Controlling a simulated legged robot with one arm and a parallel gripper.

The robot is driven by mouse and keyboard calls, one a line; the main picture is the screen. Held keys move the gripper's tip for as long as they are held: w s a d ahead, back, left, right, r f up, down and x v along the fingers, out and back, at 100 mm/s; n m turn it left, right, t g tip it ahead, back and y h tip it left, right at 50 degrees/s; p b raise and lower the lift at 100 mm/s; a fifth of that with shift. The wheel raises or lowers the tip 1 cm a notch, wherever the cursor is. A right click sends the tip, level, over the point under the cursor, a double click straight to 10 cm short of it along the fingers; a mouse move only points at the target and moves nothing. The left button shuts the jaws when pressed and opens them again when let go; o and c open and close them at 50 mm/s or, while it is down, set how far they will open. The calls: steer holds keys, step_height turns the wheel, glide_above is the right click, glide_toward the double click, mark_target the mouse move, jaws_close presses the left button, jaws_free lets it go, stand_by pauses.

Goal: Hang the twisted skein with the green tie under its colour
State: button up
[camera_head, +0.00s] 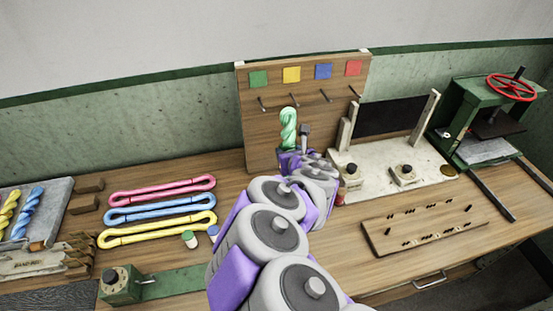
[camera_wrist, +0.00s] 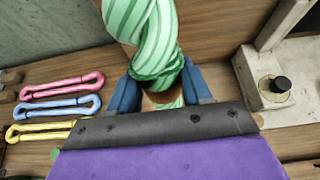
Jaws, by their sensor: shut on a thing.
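The twisted skein with green strands (camera_head: 288,128) is upright in my gripper, in front of the wooden peg board (camera_head: 262,132). In the wrist view the skein (camera_wrist: 145,40) rises between the two blue fingers of my gripper (camera_wrist: 161,88), which is shut on it. A dark peg sticks out below each square. The skein's top is just below and right of the peg under green (camera_head: 262,103).
Pink (camera_head: 160,187), blue (camera_head: 160,207) and yellow (camera_head: 158,229) loops lie on the table at left. Twisted yellow and blue skeins lie on a grey tray (camera_head: 60,205). A pale stand with knobs (camera_head: 385,172), a pegged wooden block (camera_head: 425,226) and a green press (camera_head: 485,120) stand at right.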

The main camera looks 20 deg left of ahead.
steer(key=s+a+f+n+y, duration=0.1)
steer(key=s+a+n+y, duration=0.1)
steer(key=a, duration=0.2)
steer(key=w+a+f+g+p, duration=0.1)
steer(key=w+a+f+p, duration=0.1)
steer(key=w+a, duration=0.4)
steer(key=shift+w+n+y+p, duration=0.3)
steer(key=shift+w+n+y, duration=0.1)
steer(key=shift+w, duration=1.25)
stand_by(0.8)
